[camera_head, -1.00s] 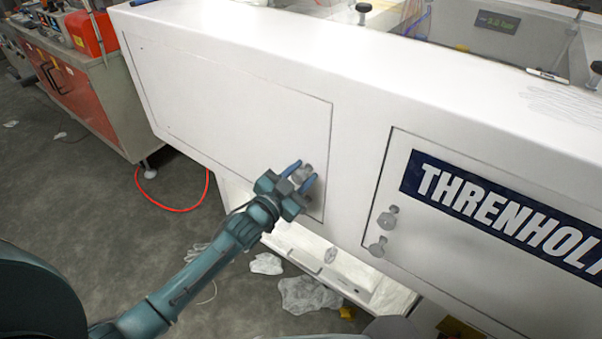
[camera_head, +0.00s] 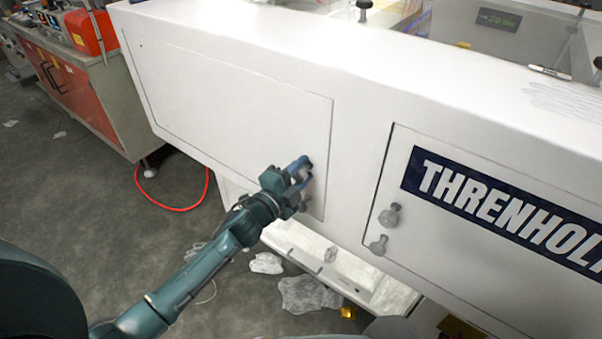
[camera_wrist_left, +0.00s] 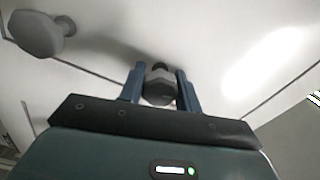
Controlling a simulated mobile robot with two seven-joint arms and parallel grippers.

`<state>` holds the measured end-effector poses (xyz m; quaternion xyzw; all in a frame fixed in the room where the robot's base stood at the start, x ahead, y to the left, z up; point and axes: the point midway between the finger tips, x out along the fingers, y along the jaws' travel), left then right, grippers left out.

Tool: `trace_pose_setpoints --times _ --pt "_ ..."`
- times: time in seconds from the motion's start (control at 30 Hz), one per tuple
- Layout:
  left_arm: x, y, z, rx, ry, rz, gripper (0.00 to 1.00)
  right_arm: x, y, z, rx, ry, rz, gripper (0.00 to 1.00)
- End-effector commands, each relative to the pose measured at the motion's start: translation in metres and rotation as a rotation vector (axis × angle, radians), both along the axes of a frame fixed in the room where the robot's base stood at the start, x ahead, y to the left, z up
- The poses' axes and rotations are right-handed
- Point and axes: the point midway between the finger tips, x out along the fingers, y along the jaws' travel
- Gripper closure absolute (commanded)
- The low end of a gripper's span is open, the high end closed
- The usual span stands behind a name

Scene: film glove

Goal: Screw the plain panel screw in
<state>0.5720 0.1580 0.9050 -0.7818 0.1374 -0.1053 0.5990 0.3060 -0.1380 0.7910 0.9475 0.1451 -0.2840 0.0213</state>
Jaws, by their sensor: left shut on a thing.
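The plain white panel (camera_head: 230,105) is set in the left part of the white machine housing. My left gripper (camera_head: 302,172) is at the panel's lower right edge, with its blue fingers toward the surface. In the left wrist view, the fingers are shut on a grey panel screw (camera_wrist_left: 160,90), one finger on each side of its knob. The screw's tip and hole are hidden, so its depth cannot be told. A second grey knob screw (camera_wrist_left: 40,33) stands in the panel area at the upper left of the wrist view. My right gripper is not in view.
The panel lettered THRENHOLD or similar (camera_head: 480,190) is to the right, with two grey knob screws (camera_head: 390,216) (camera_head: 378,245) on its left side. A red-fronted cabinet (camera_head: 75,90) stands at the left. Crumpled clear film (camera_head: 303,295) lies below.

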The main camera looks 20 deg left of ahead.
Motion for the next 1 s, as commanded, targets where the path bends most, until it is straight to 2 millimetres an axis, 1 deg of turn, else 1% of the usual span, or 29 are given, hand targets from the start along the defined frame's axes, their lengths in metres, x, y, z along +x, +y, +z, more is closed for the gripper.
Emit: trace_pose_setpoints --times 0.2,0.4,0.63,1.0 --pt "-0.0004 0.0002 -0.0018 0.141 -0.049 -0.001 0.90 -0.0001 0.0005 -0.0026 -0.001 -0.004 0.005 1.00" --pt "-0.0004 0.0005 -0.0015 0.220 -0.076 0.000 0.90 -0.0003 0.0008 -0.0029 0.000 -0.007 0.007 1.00" --pt "-0.0003 0.0006 -0.0013 0.261 -0.091 0.000 0.90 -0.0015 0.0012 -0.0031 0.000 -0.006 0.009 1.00" --pt "-0.0003 0.0006 -0.0011 0.266 -0.093 0.000 0.90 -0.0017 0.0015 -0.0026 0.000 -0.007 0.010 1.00"
